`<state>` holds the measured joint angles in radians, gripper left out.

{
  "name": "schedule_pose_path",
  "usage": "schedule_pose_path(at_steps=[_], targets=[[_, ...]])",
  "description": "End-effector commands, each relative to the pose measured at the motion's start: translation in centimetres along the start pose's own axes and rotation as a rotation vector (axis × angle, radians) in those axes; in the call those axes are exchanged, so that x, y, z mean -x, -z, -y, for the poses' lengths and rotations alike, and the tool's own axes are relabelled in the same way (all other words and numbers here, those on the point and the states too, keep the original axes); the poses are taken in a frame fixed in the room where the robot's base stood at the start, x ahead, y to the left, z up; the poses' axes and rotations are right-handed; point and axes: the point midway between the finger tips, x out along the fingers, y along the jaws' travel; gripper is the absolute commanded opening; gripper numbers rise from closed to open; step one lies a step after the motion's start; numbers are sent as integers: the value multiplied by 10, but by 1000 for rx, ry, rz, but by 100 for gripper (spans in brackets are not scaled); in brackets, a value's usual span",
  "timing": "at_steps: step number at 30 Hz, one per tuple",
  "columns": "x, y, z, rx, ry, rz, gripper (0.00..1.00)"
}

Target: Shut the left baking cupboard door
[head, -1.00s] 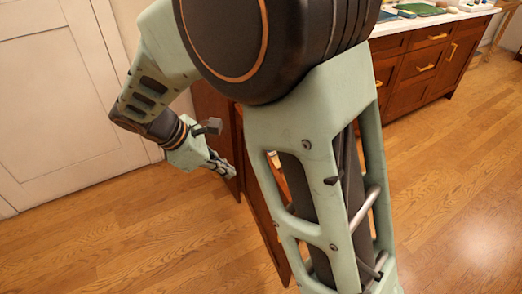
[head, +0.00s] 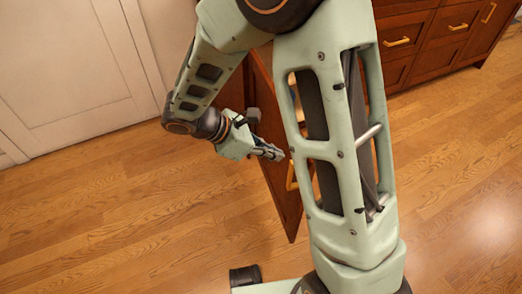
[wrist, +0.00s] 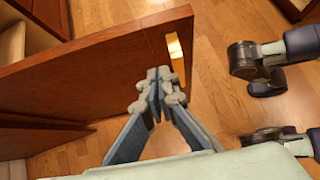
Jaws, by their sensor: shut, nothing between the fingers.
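The open cupboard door (head: 283,200) is a reddish-brown wooden panel standing out from the cabinet, partly hidden behind my arm in the head view. Its brass handle (head: 291,175) shows beside my arm. In the wrist view the door (wrist: 95,75) stretches from the left to the middle, with the handle (wrist: 174,47) near its free end. My gripper (head: 279,155) is shut and empty.
A second wooden panel (wrist: 35,137) shows at lower left in the wrist view. The cabinet drawers (head: 425,40) stand at upper right, and a white panelled door (head: 65,70) at upper left. Bare wooden floor (head: 120,220) lies left of the door.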

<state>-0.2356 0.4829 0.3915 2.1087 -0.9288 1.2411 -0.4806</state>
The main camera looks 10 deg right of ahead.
Motion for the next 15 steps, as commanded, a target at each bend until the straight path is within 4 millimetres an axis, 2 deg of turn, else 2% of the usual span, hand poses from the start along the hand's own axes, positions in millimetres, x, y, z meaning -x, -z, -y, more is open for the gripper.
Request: schedule_pose_path(at_steps=[1,6,15], targets=[[-13,2,1,0,3,1,0],[-28,-18,0,-3,0,0,0],[-37,-28,0,0,-1,-1,0]])
